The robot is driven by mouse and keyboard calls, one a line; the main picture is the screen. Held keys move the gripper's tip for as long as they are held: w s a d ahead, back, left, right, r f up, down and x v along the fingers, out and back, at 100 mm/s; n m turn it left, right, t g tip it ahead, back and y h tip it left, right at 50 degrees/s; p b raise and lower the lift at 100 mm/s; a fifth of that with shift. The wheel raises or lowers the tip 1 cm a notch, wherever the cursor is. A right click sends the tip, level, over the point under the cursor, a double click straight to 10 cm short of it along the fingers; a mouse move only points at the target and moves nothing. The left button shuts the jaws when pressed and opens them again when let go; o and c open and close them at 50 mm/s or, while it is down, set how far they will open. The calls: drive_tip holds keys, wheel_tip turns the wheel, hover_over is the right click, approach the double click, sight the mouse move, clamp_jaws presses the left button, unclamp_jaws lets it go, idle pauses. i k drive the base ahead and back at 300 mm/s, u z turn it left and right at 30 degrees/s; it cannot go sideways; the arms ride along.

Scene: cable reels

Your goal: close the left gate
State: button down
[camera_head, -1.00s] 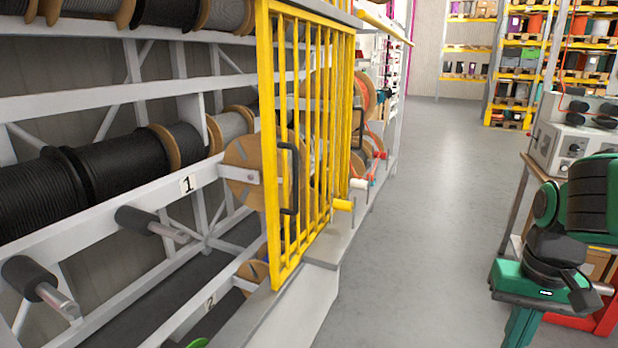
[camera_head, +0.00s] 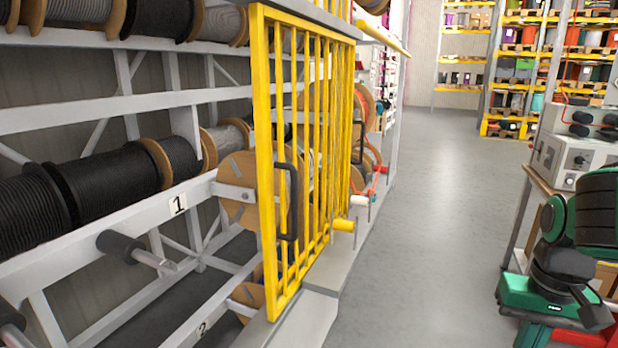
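A yellow barred gate (camera_head: 262,165) stands on the ledge of the grey cable rack, in the middle of the head view. It has a dark vertical handle (camera_head: 293,200) on its near side. The rack bays to the left of it are uncovered, with the reels in plain sight. More yellow bars show behind this gate, overlapping it, so I cannot tell where one panel ends and another begins. My gripper is not in view.
Black cable reels (camera_head: 105,185) fill the rack at the left. Roller arms (camera_head: 138,248) stick out below them. A green and black machine (camera_head: 565,262) and a bench with a grey device (camera_head: 575,150) stand at the right. The grey floor (camera_head: 430,220) between is clear.

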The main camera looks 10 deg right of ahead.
sight(258, 12)
drive_tip(key=z, duration=0.4)
drive_tip(key=i, duration=0.9)
drive_tip(key=z, duration=0.6)
